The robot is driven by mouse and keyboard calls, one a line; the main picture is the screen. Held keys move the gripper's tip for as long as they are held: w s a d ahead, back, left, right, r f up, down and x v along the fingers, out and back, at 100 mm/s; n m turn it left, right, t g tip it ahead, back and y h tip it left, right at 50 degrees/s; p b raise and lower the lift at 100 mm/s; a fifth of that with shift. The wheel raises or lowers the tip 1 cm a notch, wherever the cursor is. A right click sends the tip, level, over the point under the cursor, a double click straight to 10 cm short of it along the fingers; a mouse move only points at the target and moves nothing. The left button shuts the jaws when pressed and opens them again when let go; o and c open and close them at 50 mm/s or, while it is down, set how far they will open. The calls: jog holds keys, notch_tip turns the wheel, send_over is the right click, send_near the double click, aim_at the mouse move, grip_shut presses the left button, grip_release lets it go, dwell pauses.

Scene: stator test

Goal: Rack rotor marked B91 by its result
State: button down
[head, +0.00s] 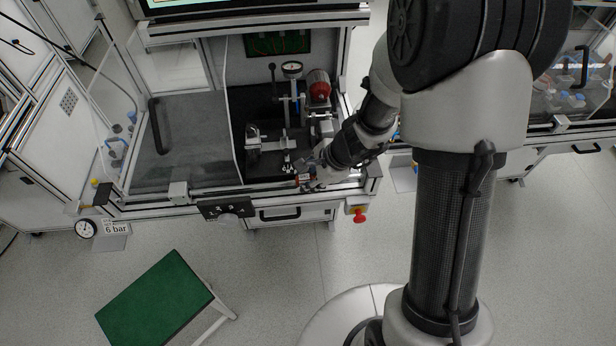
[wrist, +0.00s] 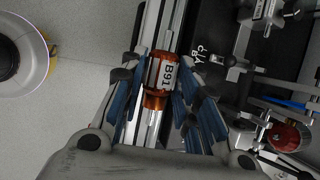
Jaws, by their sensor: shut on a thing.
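In the wrist view the rotor marked B91 (wrist: 160,76), copper-orange with a white label, sits between the two blue-padded fingers of my gripper (wrist: 158,95). The gripper is shut on it. In the head view my gripper (head: 310,178) is at the front edge of the test bench, and the rotor (head: 303,178) shows as a small orange spot there. The test fixture (head: 290,105), with a round dial gauge (head: 291,68) and a red cylinder (head: 319,86), stands on the dark bench plate behind the gripper. I cannot make out a test result.
A clear sliding door with a black handle (head: 159,126) covers the bench's left side. A green-topped stool (head: 157,302) stands on the floor at front left. A red knob (head: 359,215) juts from the bench front. Bins with blue-capped items (head: 570,100) are at the right.

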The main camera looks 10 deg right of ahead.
aim_at(308, 178)
jog(key=shift+r+p, duration=1.9)
jog(key=shift+r, duration=0.55)
